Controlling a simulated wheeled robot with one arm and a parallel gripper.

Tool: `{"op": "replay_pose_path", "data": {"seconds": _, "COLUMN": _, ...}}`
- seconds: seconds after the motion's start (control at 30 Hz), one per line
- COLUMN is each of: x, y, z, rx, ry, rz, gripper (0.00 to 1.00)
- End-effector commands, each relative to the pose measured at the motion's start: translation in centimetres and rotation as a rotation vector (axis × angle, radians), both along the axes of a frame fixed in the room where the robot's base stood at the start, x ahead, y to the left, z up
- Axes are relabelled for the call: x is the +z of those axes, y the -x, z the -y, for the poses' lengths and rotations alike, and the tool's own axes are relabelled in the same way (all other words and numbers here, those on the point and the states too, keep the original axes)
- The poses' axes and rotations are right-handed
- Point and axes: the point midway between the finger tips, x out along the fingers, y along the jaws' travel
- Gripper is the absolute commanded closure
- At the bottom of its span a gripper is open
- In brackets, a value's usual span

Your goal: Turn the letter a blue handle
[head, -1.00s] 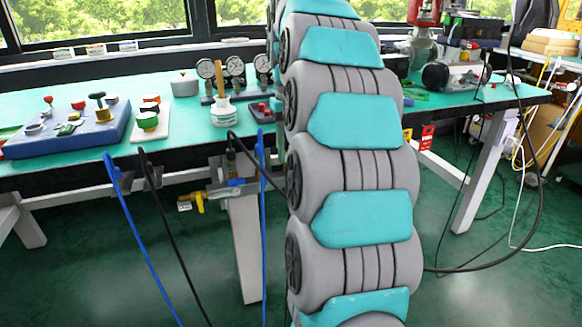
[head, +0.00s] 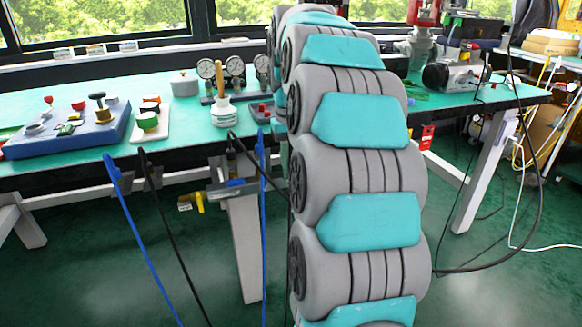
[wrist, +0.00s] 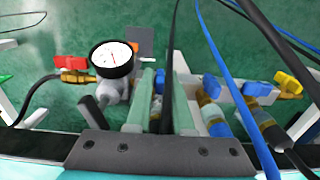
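In the wrist view my gripper (wrist: 163,88) shows as two pale green fingers with a gap between them. A small blue part (wrist: 160,80) shows in that gap; I cannot tell whether the fingers touch it. To the right are a blue handle (wrist: 211,86) on a brass and blue fitting and another blue handle (wrist: 257,89) on a grey bar. No letter is readable on any of them. In the head view my arm hides my gripper. A blue part (head: 236,183) shows there under the table's front edge.
The wrist view shows a white gauge (wrist: 112,58), a red handle (wrist: 70,63), a yellow handle (wrist: 288,82) and blue and black hoses close by. The green table (head: 190,120) carries several objects. Dark green floor is open below it.

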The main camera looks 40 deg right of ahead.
Motion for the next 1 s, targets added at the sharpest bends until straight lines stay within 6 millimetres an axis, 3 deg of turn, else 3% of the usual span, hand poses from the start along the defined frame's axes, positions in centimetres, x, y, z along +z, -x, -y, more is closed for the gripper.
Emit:
{"op": "replay_pose_path", "data": {"seconds": 0.17, "x": 0.01, "y": 0.0, "z": 0.0, "rx": 0.0, "ry": 0.0, "rz": 0.0, "gripper": 1.0}}
{"op": "replay_pose_path", "data": {"seconds": 0.67, "x": -0.01, "y": -0.02, "z": -0.04, "rx": 0.001, "ry": 0.014, "rz": -0.004, "gripper": 1.0}}
{"op": "replay_pose_path", "data": {"seconds": 1.0, "x": -0.06, "y": -0.21, "z": -0.33, "rx": 0.002, "ry": 0.22, "rz": -0.06, "gripper": 1.0}}
